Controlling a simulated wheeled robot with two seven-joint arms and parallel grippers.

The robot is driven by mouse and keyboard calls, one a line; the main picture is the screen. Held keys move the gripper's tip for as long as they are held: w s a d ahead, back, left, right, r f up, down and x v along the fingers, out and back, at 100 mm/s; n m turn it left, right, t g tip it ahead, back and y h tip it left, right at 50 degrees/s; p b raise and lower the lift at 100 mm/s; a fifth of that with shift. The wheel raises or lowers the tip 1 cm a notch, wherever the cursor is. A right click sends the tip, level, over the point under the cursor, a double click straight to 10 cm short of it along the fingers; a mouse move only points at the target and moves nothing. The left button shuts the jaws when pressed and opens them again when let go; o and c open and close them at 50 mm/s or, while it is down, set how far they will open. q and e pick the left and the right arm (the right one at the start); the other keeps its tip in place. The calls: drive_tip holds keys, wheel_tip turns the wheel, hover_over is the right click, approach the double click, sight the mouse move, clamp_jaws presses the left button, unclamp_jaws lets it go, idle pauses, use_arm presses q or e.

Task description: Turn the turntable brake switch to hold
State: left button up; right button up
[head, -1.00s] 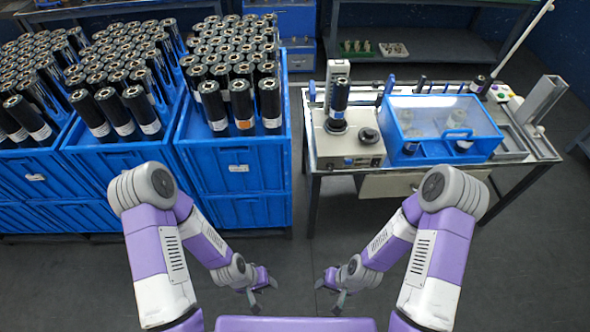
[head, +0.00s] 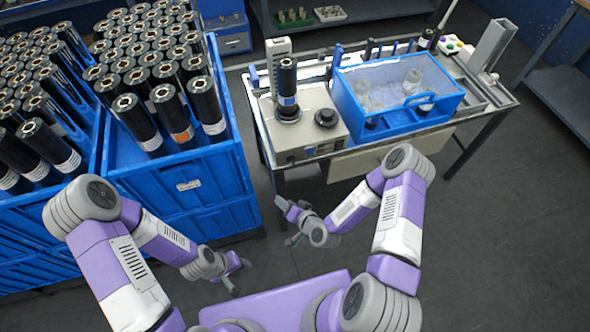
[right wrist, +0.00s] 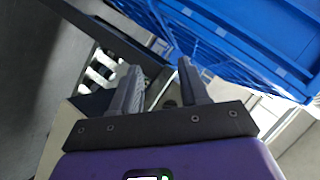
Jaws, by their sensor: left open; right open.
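A beige turntable unit (head: 298,137) stands at the left end of the workbench in the head view. A black roll (head: 287,85) stands upright on it, and a dark round knob (head: 326,118) sits to the right of the roll. The brake switch is too small to make out; some small controls show on the unit's front face. My right gripper (head: 287,222) is open and empty, in front of and below the bench. In the right wrist view its two fingers (right wrist: 157,88) are apart with nothing between them. My left gripper (head: 240,275) is open and empty, low near my base.
Blue crates (head: 185,190) full of black rolls stand at the left, close to the bench. A blue clear-lidded box (head: 395,95) is right of the turntable unit on the bench. Grey floor (head: 480,230) is free at the right.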

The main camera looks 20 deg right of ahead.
sight(294, 162)
drive_tip(key=shift+w+d+r+m+t+h+b, duration=0.5)
drive_tip(key=shift+w+d+m+t+h, duration=0.5)
drive_tip(key=shift+w, duration=1)
drive_tip(key=shift+w+d+r+m+t+h+b, duration=0.5)
drive_tip(key=shift+w+d+m+t, duration=0.5)
drive_tip(key=shift+w, duration=0.95)
drive_tip(key=shift+w+d+r+m+t+h+b, duration=0.35)
drive_tip(key=shift+w+d+r+m+t+h, duration=0.3)
drive_tip(key=shift+w+d+t, duration=1)
drive_tip(key=shift+w+a+f+g, duration=0.1)
drive_tip(key=shift+w+a+g, duration=0.25)
drive_tip(key=shift+a+g, duration=0.1)
drive_tip(key=c, duration=0.8)
drive_tip(key=shift+o, duration=0.2)
